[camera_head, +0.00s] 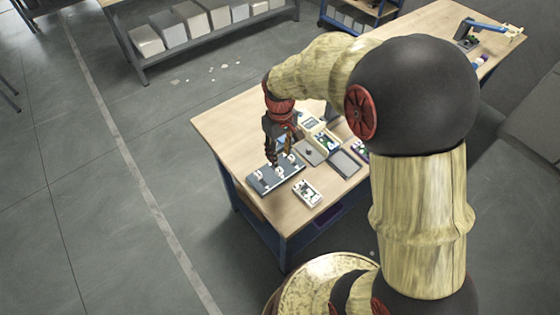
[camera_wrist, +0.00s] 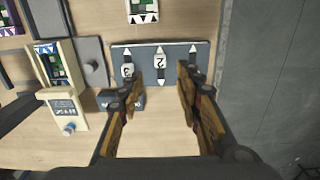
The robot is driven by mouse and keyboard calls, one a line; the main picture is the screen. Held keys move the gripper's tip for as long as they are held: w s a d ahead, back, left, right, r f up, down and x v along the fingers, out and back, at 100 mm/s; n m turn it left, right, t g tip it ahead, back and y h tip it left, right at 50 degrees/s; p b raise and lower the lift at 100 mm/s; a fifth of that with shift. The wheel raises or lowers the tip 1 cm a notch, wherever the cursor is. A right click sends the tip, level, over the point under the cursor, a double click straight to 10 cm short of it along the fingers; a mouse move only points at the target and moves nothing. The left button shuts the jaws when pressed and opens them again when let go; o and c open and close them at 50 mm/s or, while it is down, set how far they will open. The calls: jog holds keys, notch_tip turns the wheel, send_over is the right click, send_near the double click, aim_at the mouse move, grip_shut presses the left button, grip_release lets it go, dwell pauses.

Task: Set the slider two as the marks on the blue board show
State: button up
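A slate-blue board (camera_wrist: 144,50) with three slider tracks lies on the table, below and ahead of my gripper in the wrist view. It also shows in the head view (camera_head: 262,187). A white slider marked 2 (camera_wrist: 160,62) sits on the middle track, below a white arrow mark. A slider marked 3 (camera_wrist: 127,70) sits slightly lower on the left track. The right track is partly hidden by a finger. My gripper (camera_wrist: 159,82) is open and empty, with its fingertips on either side of the middle track. A small dark blue block (camera_wrist: 104,100) is partly hidden behind the left finger.
A white card with a green circuit (camera_wrist: 142,8) lies beyond the board; trays and boxed parts, including a cream box (camera_wrist: 62,112), stand to its left. The table edge and open floor (camera_wrist: 265,90) are to the right. A shelf with bins (camera_head: 170,28) stands apart.

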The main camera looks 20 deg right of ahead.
jog(key=shift+r, duration=1.2)
jog(key=s+r+m+t, duration=0.3)
jog(key=s+r+t, duration=0.2)
jog(key=s+r, duration=1.2)
jog(key=shift+s+a+r+m+t, duration=0.3)
jog(key=shift+s, duration=1.25)
